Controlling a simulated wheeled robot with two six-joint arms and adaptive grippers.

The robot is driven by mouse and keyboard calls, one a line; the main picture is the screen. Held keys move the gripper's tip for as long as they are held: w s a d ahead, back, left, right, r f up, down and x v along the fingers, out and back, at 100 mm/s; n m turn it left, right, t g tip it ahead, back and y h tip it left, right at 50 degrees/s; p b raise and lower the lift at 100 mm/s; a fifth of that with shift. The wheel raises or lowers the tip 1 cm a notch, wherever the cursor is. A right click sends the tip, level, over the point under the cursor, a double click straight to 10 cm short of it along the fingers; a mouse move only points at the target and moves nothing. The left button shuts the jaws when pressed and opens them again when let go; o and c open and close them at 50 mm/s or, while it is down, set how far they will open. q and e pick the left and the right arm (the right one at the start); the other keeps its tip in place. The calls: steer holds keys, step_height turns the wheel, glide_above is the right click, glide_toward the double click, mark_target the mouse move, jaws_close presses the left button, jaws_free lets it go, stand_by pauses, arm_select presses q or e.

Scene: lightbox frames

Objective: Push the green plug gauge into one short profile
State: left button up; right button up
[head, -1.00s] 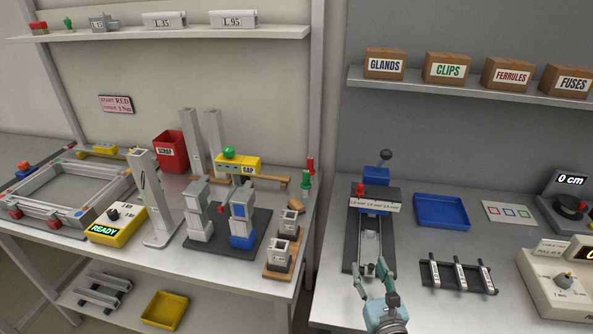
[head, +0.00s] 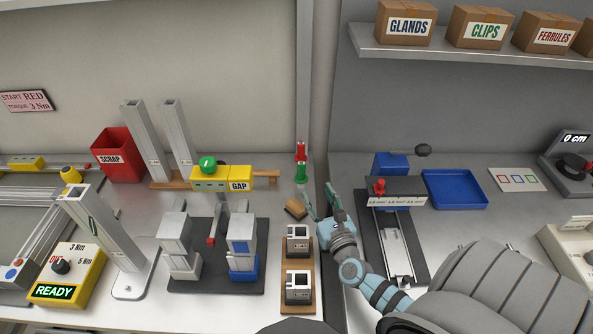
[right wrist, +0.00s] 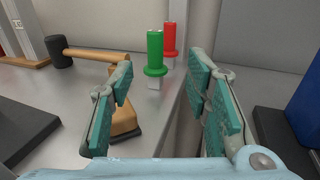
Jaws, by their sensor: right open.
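The green plug gauge (head: 301,173) stands upright at the back of the bench, beside the corner post. In the right wrist view the green plug gauge (right wrist: 155,52) has a round flange and a square metal end below it. My right gripper (head: 318,198) is open and empty, just in front of the gauge. In the wrist view the gauge shows beyond the open fingers (right wrist: 163,80), not touching them. Two short profiles, a rear one (head: 298,240) and a front one (head: 298,285), stand upright in a wooden holder (head: 312,262), open ends up. My left gripper is not in view.
A red plug gauge (right wrist: 170,38) stands just behind the green one. A wooden block with a dark base (right wrist: 125,118) lies close by the left finger. A mallet (right wrist: 62,52) lies behind. The blue-ended slide fixture (head: 400,235) stands right of my right arm.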

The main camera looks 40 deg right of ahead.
mark_target(303, 172)
steer(key=x, duration=0.4)
steer(key=shift+w+d+r, duration=0.15)
steer(key=shift+w, duration=0.05)
steer(key=w, duration=0.1)
steer(key=w+f+b, duration=0.1)
steer(key=w, duration=0.1)
steer(key=w+b, duration=0.1)
steer(key=w, duration=0.1)
steer(key=shift+w+d+f, duration=0.15)
steer(key=shift+d+f, duration=0.05)
steer(key=shift+d, duration=0.15)
steer(key=shift+w+d, duration=0.15)
steer(key=shift+w, duration=0.15)
steer(key=shift+s+r, duration=0.15)
steer(key=shift+r, duration=0.1)
steer(key=shift+c, duration=1)
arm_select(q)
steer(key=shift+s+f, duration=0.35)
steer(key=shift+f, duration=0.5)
arm_select(e)
jaws_close()
